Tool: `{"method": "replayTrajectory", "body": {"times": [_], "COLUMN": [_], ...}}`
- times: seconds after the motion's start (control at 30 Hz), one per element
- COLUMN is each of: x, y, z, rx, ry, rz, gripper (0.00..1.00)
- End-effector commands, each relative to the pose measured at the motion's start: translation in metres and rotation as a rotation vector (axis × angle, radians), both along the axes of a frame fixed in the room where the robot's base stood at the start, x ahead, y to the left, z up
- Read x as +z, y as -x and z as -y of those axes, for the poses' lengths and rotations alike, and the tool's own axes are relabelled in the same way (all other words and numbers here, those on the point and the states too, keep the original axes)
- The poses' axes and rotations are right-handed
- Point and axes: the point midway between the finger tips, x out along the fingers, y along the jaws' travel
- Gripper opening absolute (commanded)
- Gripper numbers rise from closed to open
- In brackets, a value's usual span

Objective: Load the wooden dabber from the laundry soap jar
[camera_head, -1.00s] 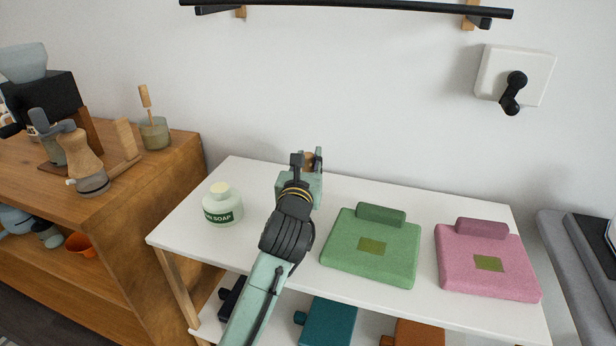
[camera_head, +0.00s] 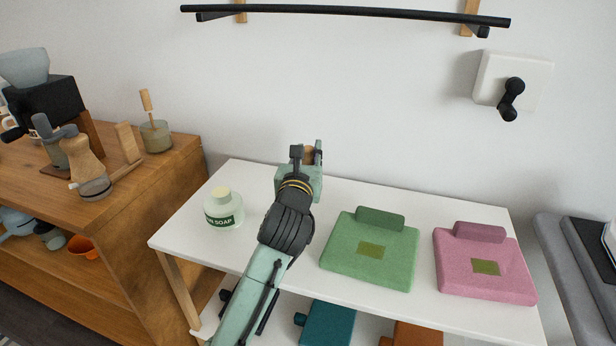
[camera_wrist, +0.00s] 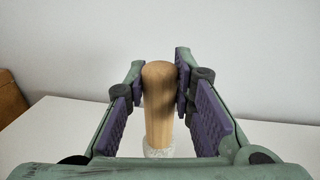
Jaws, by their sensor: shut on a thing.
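The wooden dabber (camera_wrist: 158,105) is a light wooden rod with a pale, speckled lower end, upright between my fingers in the wrist view. My gripper (camera_wrist: 161,78) is shut on its handle, with a purple pad on each side. In the head view my gripper (camera_head: 308,154) is over the back of the white table, with a bit of wood (camera_head: 310,155) showing between the fingers. The rest of the dabber is hidden there. The soap jar (camera_head: 223,210), white with a green label and a pale yellow top, stands to the left of my arm, apart from my gripper.
A green folded garment (camera_head: 371,252) and a pink one (camera_head: 485,265) lie on the table to the right. A wooden cabinet (camera_head: 150,200) with a small cup and stick (camera_head: 155,135) stands left. A black rail (camera_head: 345,11) and a crank (camera_head: 512,95) are on the wall.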

Motion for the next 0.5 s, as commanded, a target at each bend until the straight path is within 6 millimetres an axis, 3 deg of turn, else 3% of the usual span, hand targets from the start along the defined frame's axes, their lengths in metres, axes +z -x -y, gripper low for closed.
{"method": "replayTrajectory", "body": {"times": [0.5], "x": [0.050], "y": [0.000], "z": [0.001], "rx": [-0.001], "ry": [-0.003], "rz": [0.001], "gripper": [0.01]}}
